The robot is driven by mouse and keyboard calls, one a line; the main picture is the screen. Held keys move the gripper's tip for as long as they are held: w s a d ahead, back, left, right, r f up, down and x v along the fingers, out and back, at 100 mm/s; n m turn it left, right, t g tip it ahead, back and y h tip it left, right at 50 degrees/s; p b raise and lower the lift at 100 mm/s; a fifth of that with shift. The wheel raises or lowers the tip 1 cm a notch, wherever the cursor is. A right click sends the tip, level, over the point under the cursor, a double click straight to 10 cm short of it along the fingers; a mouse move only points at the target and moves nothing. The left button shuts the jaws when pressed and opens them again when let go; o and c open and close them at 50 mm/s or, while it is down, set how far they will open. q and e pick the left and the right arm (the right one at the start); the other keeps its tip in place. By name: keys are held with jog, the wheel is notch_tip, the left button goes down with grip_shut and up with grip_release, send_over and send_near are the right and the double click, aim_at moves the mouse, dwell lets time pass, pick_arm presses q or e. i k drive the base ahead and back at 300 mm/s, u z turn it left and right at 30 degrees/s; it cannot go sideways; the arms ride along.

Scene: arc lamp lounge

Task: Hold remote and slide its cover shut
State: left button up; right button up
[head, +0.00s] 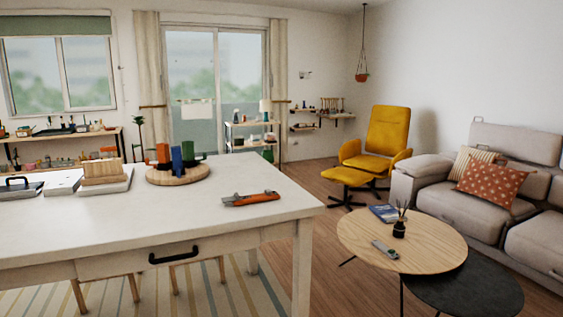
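A small grey remote (384,249) lies on the round wooden coffee table (434,237) at the right, near its front left edge. It is too small in the head view to tell whether its cover is open or shut. Neither of my grippers is in view.
A dark jar with sticks (399,228) and a blue book (384,213) stand near the remote. A lower dark round table (470,291) is beside it. A white table (215,223) with an orange tool (250,198) fills the left. A sofa (465,205) is at right; wooden floor (325,275) shows between.

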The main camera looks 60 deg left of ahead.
aim_at(237, 197)
jog(key=u, duration=0.45)
jog(key=i, duration=1.45)
jog(key=u, duration=1.1)
